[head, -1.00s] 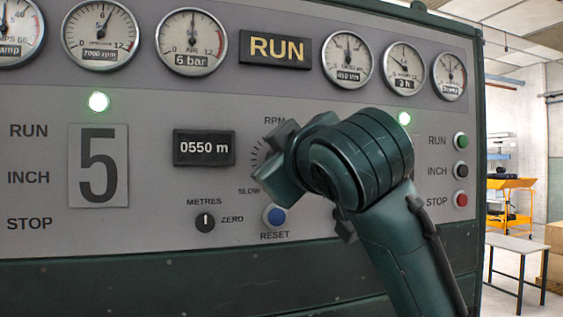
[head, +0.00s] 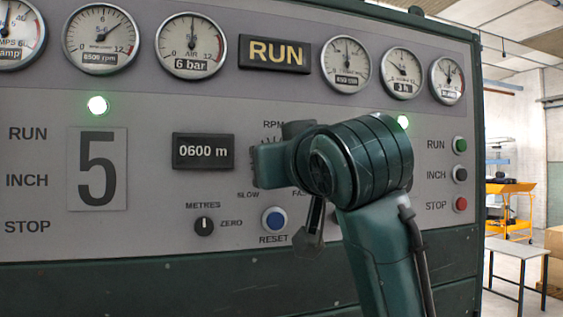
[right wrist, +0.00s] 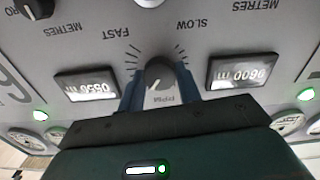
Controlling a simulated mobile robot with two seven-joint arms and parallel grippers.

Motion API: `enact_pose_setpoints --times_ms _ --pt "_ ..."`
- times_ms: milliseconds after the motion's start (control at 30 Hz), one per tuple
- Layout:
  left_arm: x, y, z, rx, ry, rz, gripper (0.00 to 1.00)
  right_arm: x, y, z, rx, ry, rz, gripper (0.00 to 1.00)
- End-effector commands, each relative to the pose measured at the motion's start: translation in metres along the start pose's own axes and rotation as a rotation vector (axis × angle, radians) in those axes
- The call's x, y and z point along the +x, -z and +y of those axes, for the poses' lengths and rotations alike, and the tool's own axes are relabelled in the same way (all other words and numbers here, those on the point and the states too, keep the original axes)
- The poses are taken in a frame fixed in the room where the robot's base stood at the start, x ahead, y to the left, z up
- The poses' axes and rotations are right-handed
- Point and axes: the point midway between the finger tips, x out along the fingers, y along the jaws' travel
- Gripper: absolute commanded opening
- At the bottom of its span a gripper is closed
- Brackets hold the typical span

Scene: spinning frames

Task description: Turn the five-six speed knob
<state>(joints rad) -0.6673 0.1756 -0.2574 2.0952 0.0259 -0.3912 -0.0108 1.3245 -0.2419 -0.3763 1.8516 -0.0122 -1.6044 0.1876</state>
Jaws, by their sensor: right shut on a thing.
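In the head view my right gripper (head: 284,163) is against the panel and hides the knob; the RPM and SLOW labels still show. My left gripper is not in view.
The grey panel (head: 150,225) has a lit RUN sign (head: 274,53), a 0600 m counter (head: 203,151), a METRES knob (head: 204,226) and a blue RESET button (head: 274,219) close below my gripper. Green, black and red buttons line the right side. A table (head: 521,252) stands beyond.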

Motion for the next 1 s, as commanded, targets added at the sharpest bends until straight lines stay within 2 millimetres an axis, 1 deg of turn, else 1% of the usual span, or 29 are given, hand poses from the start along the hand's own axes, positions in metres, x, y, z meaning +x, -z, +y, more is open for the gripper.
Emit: enact_pose_setpoints --times_ms 433,467,700,900,1000 --pt "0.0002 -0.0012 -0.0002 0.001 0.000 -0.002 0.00 0.0002 -0.0008 -0.0002 0.008 0.001 -0.002 0.11" --pt "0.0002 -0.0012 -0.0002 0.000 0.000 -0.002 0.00 0.0002 -0.0008 -0.0003 0.007 0.001 -0.002 0.36" --pt "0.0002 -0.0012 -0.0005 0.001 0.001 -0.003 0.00 0.0001 -0.0005 -0.0002 0.007 0.001 -0.001 0.56" --pt "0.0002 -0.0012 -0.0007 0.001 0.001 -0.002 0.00 0.0000 -0.0002 -0.0001 0.007 0.000 0.000 0.56" --pt "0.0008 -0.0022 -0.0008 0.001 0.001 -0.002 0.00 -0.0032 -0.0003 -0.0003 0.006 0.001 0.001 0.56"
